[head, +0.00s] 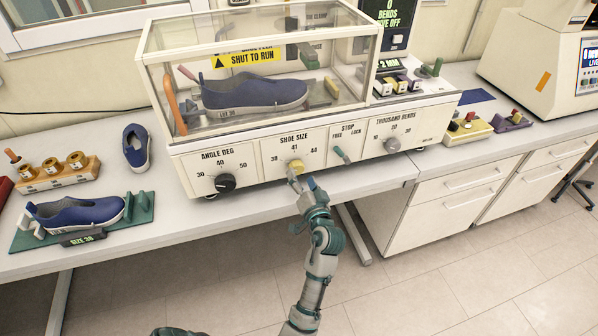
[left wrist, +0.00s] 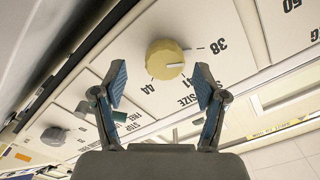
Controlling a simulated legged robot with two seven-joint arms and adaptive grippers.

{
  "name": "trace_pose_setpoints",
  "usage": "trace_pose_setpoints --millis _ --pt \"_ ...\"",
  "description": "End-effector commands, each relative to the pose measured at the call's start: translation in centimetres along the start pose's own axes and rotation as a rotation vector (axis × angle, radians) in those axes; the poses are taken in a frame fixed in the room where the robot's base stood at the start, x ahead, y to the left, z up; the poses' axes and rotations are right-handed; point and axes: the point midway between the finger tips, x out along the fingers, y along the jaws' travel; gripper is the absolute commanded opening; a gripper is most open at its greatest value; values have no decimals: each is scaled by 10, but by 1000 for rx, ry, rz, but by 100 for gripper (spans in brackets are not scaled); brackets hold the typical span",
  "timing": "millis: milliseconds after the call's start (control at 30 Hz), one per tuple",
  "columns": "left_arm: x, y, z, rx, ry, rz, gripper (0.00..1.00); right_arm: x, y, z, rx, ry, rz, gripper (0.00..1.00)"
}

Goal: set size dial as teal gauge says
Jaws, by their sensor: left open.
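The yellow shoe size dial (head: 296,166) is on the machine's front panel, under the marks 38, 41 and 44. In the left wrist view the dial (left wrist: 165,58) has a white pointer line that appears to lie between 38 and 41. The teal gauge (head: 140,212) lies on the bench at left with a blue shoe (head: 80,213) on it; its display (head: 83,238) reads SIZE 38. My left gripper (head: 302,184) is open in front of the dial. Its blue-padded fingers (left wrist: 160,85) are spread, with the dial beyond the gap between them. My right gripper is not seen.
The angle knob (head: 225,182) is left of the dial. The stop lever (head: 341,154) and thousand bends knob (head: 392,145) are to its right. A clear case (head: 262,50) above holds another blue shoe. A loose blue shoe (head: 136,148) and wooden block (head: 68,172) stand at left.

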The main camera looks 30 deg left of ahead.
Motion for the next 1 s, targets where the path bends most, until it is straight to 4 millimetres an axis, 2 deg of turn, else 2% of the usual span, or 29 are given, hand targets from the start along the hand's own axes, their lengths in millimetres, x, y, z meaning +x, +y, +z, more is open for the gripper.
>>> trace_pose_setpoints --millis 100,267,800,900,967,1000 --pt "-20 2 1 0 -2 3 72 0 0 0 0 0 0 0" --pt "-35 2 1 1 -2 3 72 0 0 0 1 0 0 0" --pt "-38 2 1 2 -1 2 72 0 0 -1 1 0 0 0" --pt "-38 15 8 14 -3 37 72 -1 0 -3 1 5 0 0" --pt "-38 35 20 32 -6 90 72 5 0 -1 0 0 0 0" --pt "-40 53 32 46 -12 141 72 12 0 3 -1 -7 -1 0"
